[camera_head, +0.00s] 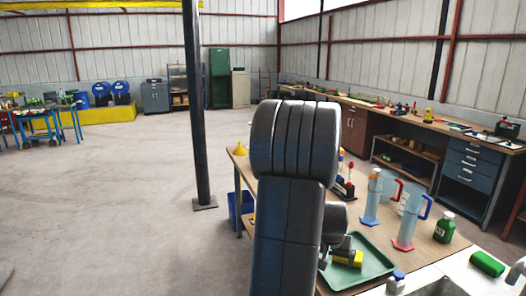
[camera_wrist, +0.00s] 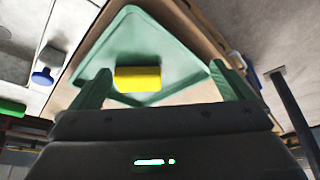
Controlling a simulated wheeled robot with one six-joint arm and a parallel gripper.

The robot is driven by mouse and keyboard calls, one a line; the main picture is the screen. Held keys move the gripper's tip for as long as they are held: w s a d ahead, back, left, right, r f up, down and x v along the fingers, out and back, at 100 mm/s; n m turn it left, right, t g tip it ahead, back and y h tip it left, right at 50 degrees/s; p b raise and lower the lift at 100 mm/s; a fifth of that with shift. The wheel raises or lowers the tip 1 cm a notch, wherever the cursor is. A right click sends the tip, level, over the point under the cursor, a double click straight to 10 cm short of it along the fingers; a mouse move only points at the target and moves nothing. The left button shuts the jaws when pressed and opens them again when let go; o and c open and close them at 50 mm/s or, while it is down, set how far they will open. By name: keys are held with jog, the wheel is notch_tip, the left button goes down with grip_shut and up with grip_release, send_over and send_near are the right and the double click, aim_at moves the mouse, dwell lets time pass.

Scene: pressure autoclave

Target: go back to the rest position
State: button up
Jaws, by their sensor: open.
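My gripper (camera_wrist: 165,92) is open in the wrist view, with its two green fingers spread apart. A yellow block-like object (camera_wrist: 138,78) shows between and beyond the fingers, on a green tray (camera_wrist: 128,22). I see no contact between the fingers and the yellow object. In the head view my arm stands in the middle of the picture and hides part of the table. The green tray (camera_head: 376,268) lies on the wooden table there, with the yellow object (camera_head: 357,260) partly hidden by my arm's end.
Two clear cylinders, one with a blue base (camera_head: 372,200) and one with a red base (camera_head: 406,222), stand behind the tray. A green bottle (camera_head: 444,228) stands to the right. A dark pillar (camera_head: 198,110) rises left of my arm. Open floor (camera_head: 110,210) lies at the left.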

jog(key=w+a+f+n+y, duration=0.1)
jog(key=w+a+f, duration=0.4)
jog(key=a, duration=0.7)
jog(key=shift+a+f+n, duration=0.3)
jog(key=shift+f+n, duration=0.55)
jog(key=shift+n, duration=0.05)
jog(key=shift+r, duration=0.15)
